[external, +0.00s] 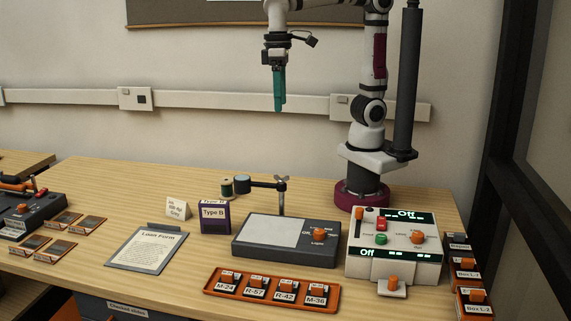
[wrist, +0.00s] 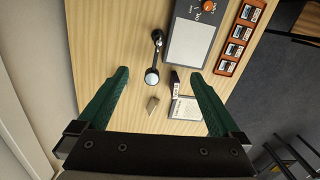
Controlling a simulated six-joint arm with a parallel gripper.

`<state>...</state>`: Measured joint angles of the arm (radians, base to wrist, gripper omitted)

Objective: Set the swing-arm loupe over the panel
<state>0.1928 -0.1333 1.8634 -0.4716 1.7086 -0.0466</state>
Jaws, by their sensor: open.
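The swing-arm loupe has a dark round head (external: 242,184) on a short horizontal arm, joined to an upright post behind the light panel (external: 268,231). Its head points left in the external view, off the panel's white surface. In the wrist view the pale lens (wrist: 152,77) lies beside the panel (wrist: 190,42), between my open fingers in the picture but far below them. My gripper (external: 279,108) has green fingers, hangs pointing down high above the table, and is empty; its fingers also show in the wrist view (wrist: 159,73). A small dark green cylinder (external: 227,187) appears beside the loupe head.
A purple "Type B" box (external: 214,217) and a small white card (external: 178,208) stand left of the loupe. A Loan Form clipboard (external: 146,249) lies at left. An orange tray (external: 271,290) is in front; a control box (external: 394,243) stands at right. Air around my gripper is clear.

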